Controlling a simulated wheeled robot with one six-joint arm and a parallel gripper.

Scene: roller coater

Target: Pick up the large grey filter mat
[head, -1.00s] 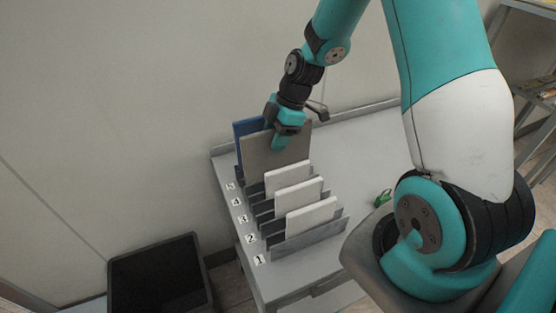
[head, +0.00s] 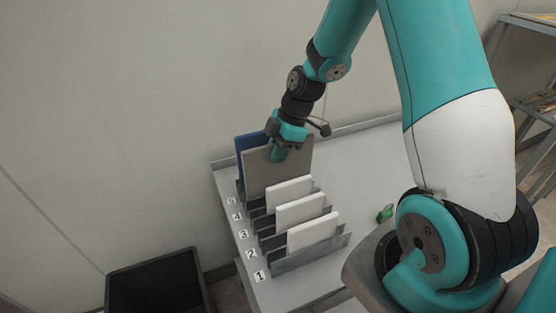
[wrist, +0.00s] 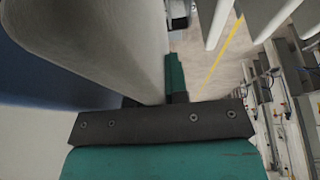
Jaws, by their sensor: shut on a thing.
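The large grey filter mat (head: 262,172) stands upright in the rear part of the slotted rack, in front of a blue mat (head: 247,143). In the wrist view, the grey mat (wrist: 105,45) fills the upper left and lies against the teal finger (wrist: 175,78). The blue mat (wrist: 35,75) shows beside it. The mat's lower edge is hidden behind the white mats and rack.
Several smaller white mats (head: 301,210) stand in the rack (head: 310,252) in front of the grey one. Number labels (head: 252,254) line the table's left edge. A green object (head: 385,213) lies on the table (head: 345,170) to the right. A black bin (head: 158,285) stands at lower left.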

